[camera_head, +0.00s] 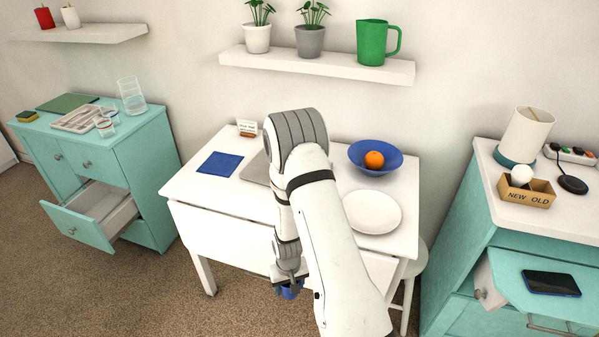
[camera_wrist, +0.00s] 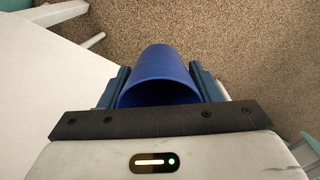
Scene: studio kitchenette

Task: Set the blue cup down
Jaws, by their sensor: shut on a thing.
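The blue cup (camera_wrist: 160,72) is between the two fingers of my gripper (camera_wrist: 163,88) in the wrist view, and the gripper is shut on it. Carpet shows beyond the cup there. In the head view only a small part of the cup (camera_head: 291,292) shows below my gripper (camera_head: 289,280), in front of the white table (camera_head: 225,223) near its front edge. My arm hides part of the table. The cup's height above the floor is hard to tell.
Open drawers (camera_head: 92,213) stand left and right (camera_head: 545,285). A stool (camera_head: 415,262) is at right.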

